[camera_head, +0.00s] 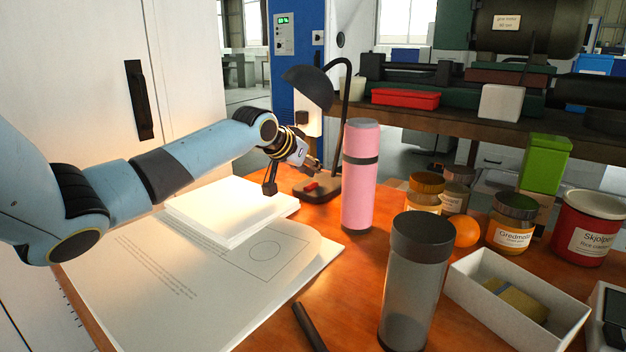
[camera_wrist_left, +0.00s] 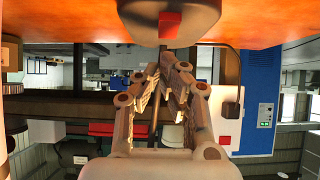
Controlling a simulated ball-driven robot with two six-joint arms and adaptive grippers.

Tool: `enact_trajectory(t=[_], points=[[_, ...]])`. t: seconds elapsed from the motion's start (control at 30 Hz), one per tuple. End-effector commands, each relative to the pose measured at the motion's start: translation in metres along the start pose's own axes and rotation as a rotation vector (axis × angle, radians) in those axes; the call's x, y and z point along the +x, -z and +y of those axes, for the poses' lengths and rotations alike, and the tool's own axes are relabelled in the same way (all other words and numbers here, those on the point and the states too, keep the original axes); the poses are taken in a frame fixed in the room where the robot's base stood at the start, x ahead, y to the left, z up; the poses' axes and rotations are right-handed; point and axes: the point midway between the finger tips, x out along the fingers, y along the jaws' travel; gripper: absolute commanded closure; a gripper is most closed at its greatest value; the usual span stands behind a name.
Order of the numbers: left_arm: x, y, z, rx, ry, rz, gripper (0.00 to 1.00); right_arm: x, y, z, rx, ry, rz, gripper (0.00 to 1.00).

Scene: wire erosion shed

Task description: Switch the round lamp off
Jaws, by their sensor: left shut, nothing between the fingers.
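The lamp has a round dark shade (camera_head: 308,87) on a black bent neck (camera_head: 346,95). Its dark base (camera_head: 328,186) stands on the table behind the stack of paper. A red switch (camera_head: 311,187) sits on the base. The paper below the shade is brightly lit. My left gripper (camera_head: 317,169) is shut and empty, just above and beside the base. In the left wrist view the picture is upside down: the red switch (camera_wrist_left: 169,25) on the base (camera_wrist_left: 195,14) lies just beyond my shut fingertips (camera_wrist_left: 168,60). Contact cannot be told. My right gripper is out of view.
A pink bottle (camera_head: 361,180) stands close right of the lamp base. A grey tumbler (camera_head: 412,290), jars (camera_head: 511,225), an orange ball (camera_head: 466,231) and a white box (camera_head: 480,303) stand further right. A white paper stack (camera_head: 235,236) lies under my left arm.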

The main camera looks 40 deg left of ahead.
Motion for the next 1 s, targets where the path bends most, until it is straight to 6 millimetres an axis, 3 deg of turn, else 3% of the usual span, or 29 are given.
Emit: enact_trajectory(t=[0.2,0.57,0.9,1.0], points=[[0.011,-0.011,0.000,0.000,0.000,0.002,1.00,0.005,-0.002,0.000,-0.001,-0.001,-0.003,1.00],[0.012,-0.011,0.000,0.000,0.001,-0.001,1.00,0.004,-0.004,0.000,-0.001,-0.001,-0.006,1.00],[0.021,-0.008,0.001,-0.005,-0.002,-0.205,1.00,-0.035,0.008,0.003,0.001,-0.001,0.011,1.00],[0.025,-0.011,0.001,-0.003,-0.002,-0.211,1.00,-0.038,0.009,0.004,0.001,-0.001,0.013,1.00]])
